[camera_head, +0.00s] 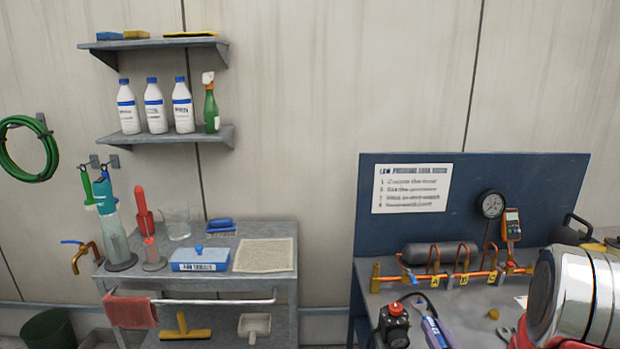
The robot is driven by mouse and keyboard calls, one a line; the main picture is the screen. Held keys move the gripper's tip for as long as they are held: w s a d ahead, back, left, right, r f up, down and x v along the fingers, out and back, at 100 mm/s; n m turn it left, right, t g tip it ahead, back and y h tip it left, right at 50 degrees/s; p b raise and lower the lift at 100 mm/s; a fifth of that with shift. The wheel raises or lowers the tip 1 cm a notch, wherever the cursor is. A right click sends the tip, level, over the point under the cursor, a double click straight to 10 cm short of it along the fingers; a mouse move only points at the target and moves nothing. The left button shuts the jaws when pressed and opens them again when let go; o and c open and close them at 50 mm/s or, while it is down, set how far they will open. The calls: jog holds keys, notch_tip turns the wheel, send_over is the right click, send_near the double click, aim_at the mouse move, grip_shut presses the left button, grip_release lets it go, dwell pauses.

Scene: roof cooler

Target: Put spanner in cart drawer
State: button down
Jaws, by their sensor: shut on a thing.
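No spanner can be made out for certain. A small grey metal shape (506,334) on the right bench, partly cut off by my arm, could be a tool end, but I cannot tell. A grey cart (113,273) with a front rail stands at the left; its top and lower shelf show, and no drawer can be made out on it. A shiny silver and red part at the lower right looks like my arm. My gripper's fingertips are not in view, nor is anything held in them.
The leak bench (470,312) carries copper pipework (440,277), a gauge (492,204) and an orange meter (512,224). The cart top holds a blue-white box (200,262), a beige mat (263,255) and bottles. A red cloth (131,310) hangs from its rail. Wall shelves are above.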

jog(key=a+r+n+y, duration=0.2)
jog(key=a+r+y, duration=0.1)
jog(key=a, duration=1.2)
jog(key=shift+a+n+g+y, duration=0.2)
jog(key=shift+n+g+y, duration=0.15)
jog(key=shift+y, duration=0.25)
